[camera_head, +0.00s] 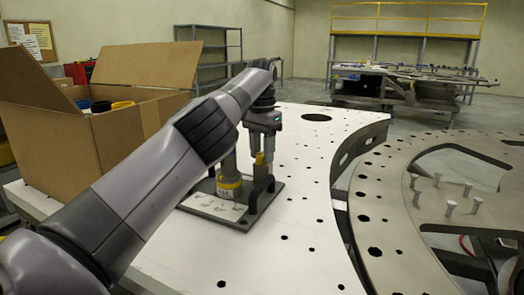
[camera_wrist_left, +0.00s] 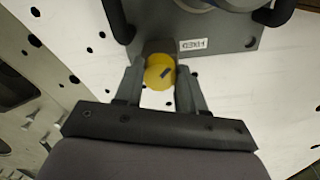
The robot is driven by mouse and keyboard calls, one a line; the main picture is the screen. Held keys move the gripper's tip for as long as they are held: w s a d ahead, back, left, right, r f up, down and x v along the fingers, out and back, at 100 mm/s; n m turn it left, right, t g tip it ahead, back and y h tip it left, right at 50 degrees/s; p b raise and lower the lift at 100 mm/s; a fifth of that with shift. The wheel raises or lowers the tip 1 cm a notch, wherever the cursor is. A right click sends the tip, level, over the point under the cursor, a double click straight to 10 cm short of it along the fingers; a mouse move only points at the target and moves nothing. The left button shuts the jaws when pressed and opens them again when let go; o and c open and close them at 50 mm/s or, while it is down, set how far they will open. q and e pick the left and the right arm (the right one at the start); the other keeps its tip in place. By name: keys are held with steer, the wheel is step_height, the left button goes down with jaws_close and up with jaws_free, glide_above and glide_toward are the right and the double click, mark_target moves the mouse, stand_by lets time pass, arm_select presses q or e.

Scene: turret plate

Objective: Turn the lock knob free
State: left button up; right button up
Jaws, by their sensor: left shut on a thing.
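The lock knob is a round yellow cap with a dark bar mark. My left gripper (camera_head: 262,150) reaches down from above and is shut on the knob. The knob sits at the edge of a dark base plate (camera_head: 215,208) with black handles (camera_head: 262,192) and a labelled yellow-banded cylinder (camera_head: 229,187). My arm hides part of the plate. My right gripper is not in view.
The base plate rests on a white perforated table (camera_head: 305,180). An open cardboard box (camera_head: 110,140) with several containers stands at the left. A grey curved plate (camera_head: 400,215) with several upright pegs lies at the right. Bare table lies right of the base plate.

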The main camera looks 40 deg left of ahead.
arm_select(q)
steer(key=shift+n, duration=1.2)
steer(key=n, duration=0.3)
steer(key=shift+d+b, duration=0.1)
steer(key=shift+b, duration=0.25)
steer(key=shift+w+n, duration=0.1)
steer(key=shift+n, duration=1.7)
steer(key=o, duration=1.1)
steer(key=shift+c, duration=0.2)
steer(key=shift+r, duration=0.15)
